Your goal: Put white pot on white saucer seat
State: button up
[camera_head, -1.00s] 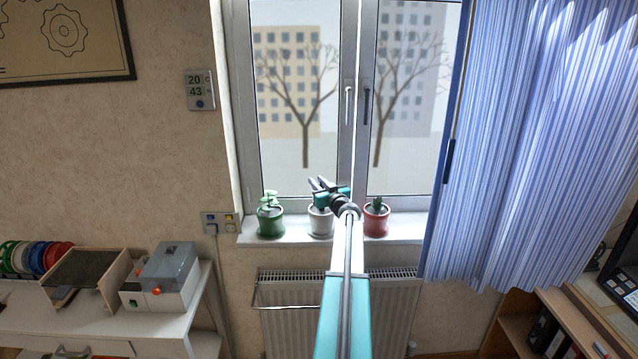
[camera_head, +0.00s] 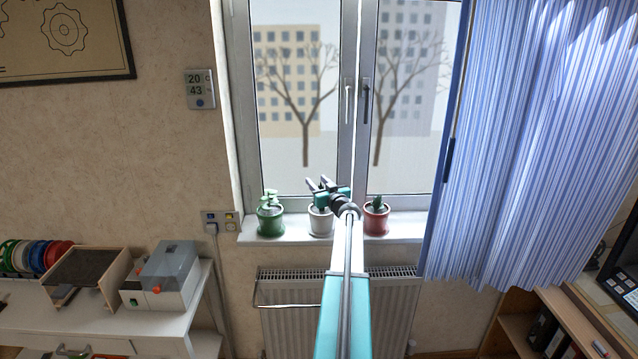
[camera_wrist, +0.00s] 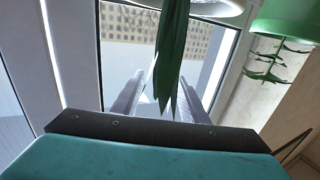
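The white pot (camera_head: 320,223) stands upright on the window sill, between a green pot and a red pot. Its white rim shows at the top edge of the wrist view (camera_wrist: 222,8), and long green leaves (camera_wrist: 170,55) hang into that picture. My gripper (camera_head: 320,184) is just above the white pot in the head view and hides its plant. In the wrist view my gripper (camera_wrist: 163,85) has its two fingers apart, with the leaves showing across the gap. The fingers do not visibly clasp the pot. I cannot make out the white saucer seat beneath the pot.
The green pot (camera_head: 270,222) is close on the left and the red pot (camera_head: 376,220) on the right. The green pot also shows in the wrist view (camera_wrist: 285,22). Window glass lies behind, a striped curtain (camera_head: 520,130) to the right, a radiator (camera_head: 290,315) below.

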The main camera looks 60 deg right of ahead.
jog(key=b+v, duration=0.2)
jog(key=v, duration=1)
dwell(0.3)
dwell(0.8)
